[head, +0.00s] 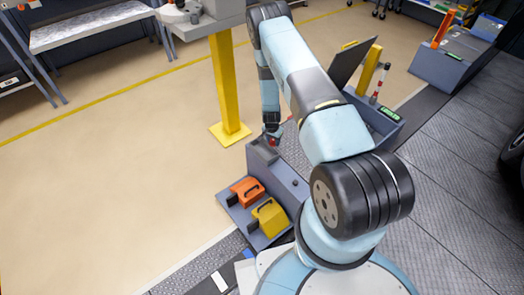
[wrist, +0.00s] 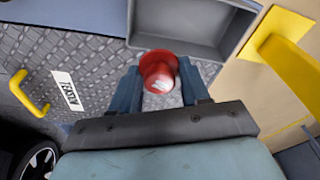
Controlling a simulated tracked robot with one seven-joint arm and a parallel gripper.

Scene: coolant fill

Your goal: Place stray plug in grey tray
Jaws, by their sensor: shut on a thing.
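The stray plug is a red, round, flanged piece (wrist: 157,66) with a pale mark on its face. My gripper (wrist: 160,73) is shut on it, with one dark blue finger on each side. In the head view a small spot of the red plug (head: 273,141) shows at the end of my arm, below my gripper (head: 271,132). The grey tray (wrist: 146,42) is at the top of the wrist view, just past the fingertips; its visible inside is empty. The plug overlaps the tray's near edge in that view; I cannot tell the height between them.
An orange case (head: 247,191) and a yellow case (head: 269,217) stand on the blue-grey cart near my base. A yellow post (head: 224,85) rises left of my arm. A yellow handle (wrist: 27,95) is at the wrist view's left. Open floor lies left.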

